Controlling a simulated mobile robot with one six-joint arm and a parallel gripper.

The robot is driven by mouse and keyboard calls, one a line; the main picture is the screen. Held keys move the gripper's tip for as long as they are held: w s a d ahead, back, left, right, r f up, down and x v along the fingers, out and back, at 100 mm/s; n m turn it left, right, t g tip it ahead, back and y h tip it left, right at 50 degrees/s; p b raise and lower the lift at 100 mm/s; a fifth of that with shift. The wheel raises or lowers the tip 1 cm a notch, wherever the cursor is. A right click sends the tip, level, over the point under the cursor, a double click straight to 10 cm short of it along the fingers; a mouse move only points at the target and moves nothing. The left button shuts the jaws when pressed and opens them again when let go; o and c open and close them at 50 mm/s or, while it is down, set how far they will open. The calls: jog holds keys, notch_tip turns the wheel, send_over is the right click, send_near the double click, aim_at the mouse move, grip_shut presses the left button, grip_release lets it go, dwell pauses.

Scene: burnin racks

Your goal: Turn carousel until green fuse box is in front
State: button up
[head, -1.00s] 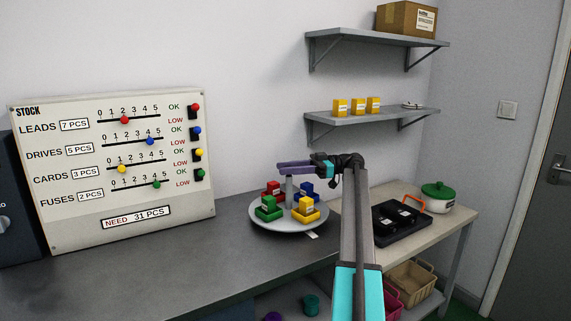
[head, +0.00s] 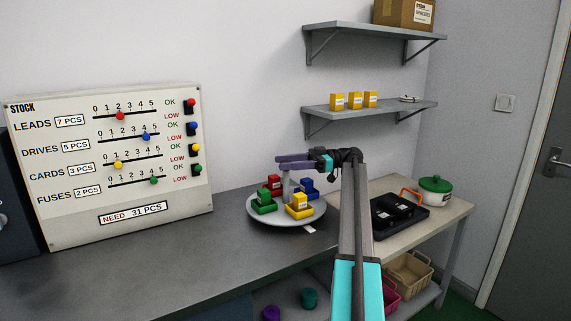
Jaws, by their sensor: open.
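The carousel (head: 258,215) is a round grey turntable with a central post (head: 287,185), on the dark bench. It carries the green fuse box (head: 264,202) at its left, a red box (head: 273,182) at the back left, a blue box (head: 307,187) at the back right and a yellow box (head: 299,206) at the front, slightly right. A small white tag (head: 309,230) lies on the bench at the plate's front right edge. My gripper (head: 281,163), with purple fingers, is open at the top of the post; whether it touches is unclear.
A stock board (head: 110,165) with sliders stands left of the carousel. At the right are a black tray (head: 410,228) and a white pot with green lid (head: 436,188). Shelves (head: 370,110) hang above my arm. The bench left of the carousel is clear.

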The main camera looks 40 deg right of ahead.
jog(key=shift+r+p, duration=2)
jog(key=shift+p, duration=0.1)
jog(key=s+a+b, duration=0.8)
jog(key=s+b, duration=0.5)
jog(key=shift+s+a+r, duration=0.25)
jog(key=shift+s+r, duration=0.05)
jog(key=shift+r, duration=0.15)
